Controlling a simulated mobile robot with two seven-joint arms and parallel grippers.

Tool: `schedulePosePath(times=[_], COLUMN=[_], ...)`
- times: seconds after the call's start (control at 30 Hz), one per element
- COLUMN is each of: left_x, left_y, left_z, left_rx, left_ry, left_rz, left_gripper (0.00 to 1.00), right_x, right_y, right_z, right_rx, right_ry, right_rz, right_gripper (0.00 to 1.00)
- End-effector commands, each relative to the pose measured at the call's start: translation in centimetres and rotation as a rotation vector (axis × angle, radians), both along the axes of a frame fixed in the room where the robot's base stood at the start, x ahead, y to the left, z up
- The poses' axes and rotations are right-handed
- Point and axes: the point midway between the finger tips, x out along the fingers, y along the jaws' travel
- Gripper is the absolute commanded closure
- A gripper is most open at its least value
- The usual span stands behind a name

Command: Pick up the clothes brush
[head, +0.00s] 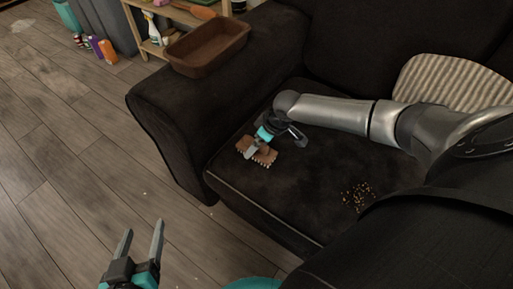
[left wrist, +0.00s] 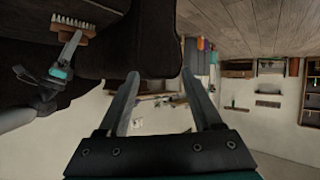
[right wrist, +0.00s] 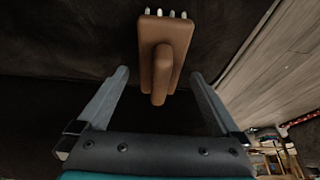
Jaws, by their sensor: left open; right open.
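The clothes brush (head: 268,157) is brown with pale bristles and is at the front left of the dark sofa seat (head: 310,200). My right gripper (head: 254,150) is open at the brush, partly covering it in the head view. In the right wrist view, the brush's brown handle (right wrist: 161,80) reaches between the two open fingers with a gap on each side, and bristle tips show at its far end. The left wrist view also shows the brush (left wrist: 75,28) at top left. My left gripper (head: 141,243) is open and empty above the wooden floor.
A brown tray (head: 208,46) rests on the sofa armrest (head: 190,105). A patch of crumbs (head: 357,196) lies on the seat. A striped cushion (head: 450,82) leans at the right. A wooden shelf (head: 150,35) stands behind the armrest. Floor at left is largely clear.

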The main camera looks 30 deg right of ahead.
Motion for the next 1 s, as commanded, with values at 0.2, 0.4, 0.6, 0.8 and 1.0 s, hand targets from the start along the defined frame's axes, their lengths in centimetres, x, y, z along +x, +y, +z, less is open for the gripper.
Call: schedulePosePath(times=[0.2, 0.4, 0.6, 0.8, 1.0], left_x=[0.0, 0.0, 0.0, 0.0, 0.0], left_y=[-1.1, -1.7, -1.8, -1.8, -1.8], left_z=[0.4, 0.9, 1.1, 1.1, 1.1], left_rx=[-0.06, -0.098, -0.106, -0.105, -0.105], left_ry=[-0.1, -0.159, -0.172, -0.172, -0.172], left_rz=[-0.006, -0.006, -0.005, -0.006, -0.006], left_gripper=[0.33, 0.33, 0.33, 0.33, 0.33], right_x=[0.4, 0.5, 0.5, 0.5, 0.5], right_y=[0.2, 0.2, 0.2, 0.3, 0.3], right_z=[-1.0, -1.4, -1.4, -1.4, -1.4], right_rx=[0.001, 0.0, 0.0, 0.0, 0.0], right_ry=[-0.001, 0.0, 0.0, -0.001, -0.001], right_rz=[0.0, 0.0, 0.0, 0.0, 0.0], right_gripper=[0.0, 0.0, 0.0, 0.09, 0.31])
